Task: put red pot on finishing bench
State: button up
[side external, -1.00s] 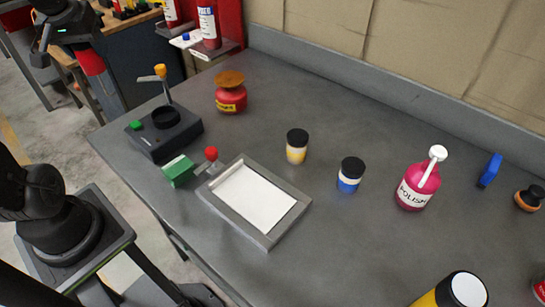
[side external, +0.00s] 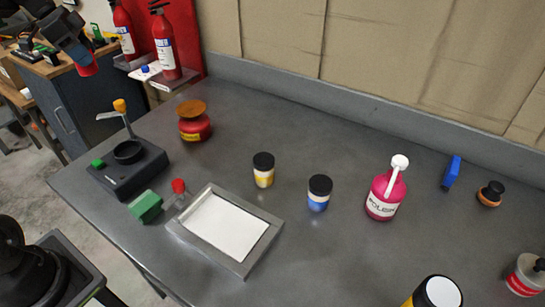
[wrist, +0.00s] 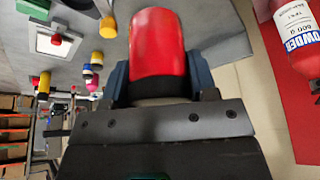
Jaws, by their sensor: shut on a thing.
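The red pot (wrist: 158,42) is a smooth red cylinder with a dark lower band, seen between my two fingers in the wrist view. My gripper (wrist: 160,82) is shut on it. In the side external view my gripper (side external: 82,58) is at the upper left, and the red pot (side external: 88,68) shows small beneath it. It appears in front of a wood-topped cabinet (side external: 50,70); its height over that top is hard to tell. A large grey bench (side external: 330,250) fills the middle. I cannot tell which surface is the finishing bench.
Fire extinguishers (side external: 165,45) stand by a red panel behind the grey bench. That bench holds a red brown-lidded container (side external: 194,125), a black device (side external: 125,165), a framed white sheet (side external: 225,228), small jars (side external: 263,170) and a pink polish bottle (side external: 384,195). Tools clutter the cabinet's left.

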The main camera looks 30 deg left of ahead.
jog(key=shift+w+a+f+m, duration=0.15)
jog(key=shift+w+m, duration=0.2)
jog(key=shift+m, duration=0.1)
jog(key=shift+w+a+f+m, duration=0.15)
jog(key=shift+w+m, duration=0.15)
jog(key=shift+m, duration=0.15)
notch_tip(320, 180, down, 10)
send_near(169, 126)
jog(key=shift+w+d+r+g, duration=0.1)
jog(key=shift+w+r+g, duration=0.05)
jog(key=shift+w, duration=0.3)
jog(key=shift+w+d+r+g, duration=0.1)
jog(key=shift+w+d+g, duration=0.05)
jog(key=shift+w, duration=0.3)
jog(key=shift+f, duration=2.05)
jog(key=shift+f, duration=0.15)
jog(key=o, duration=1)
jog(key=shift+o, duration=0.2)
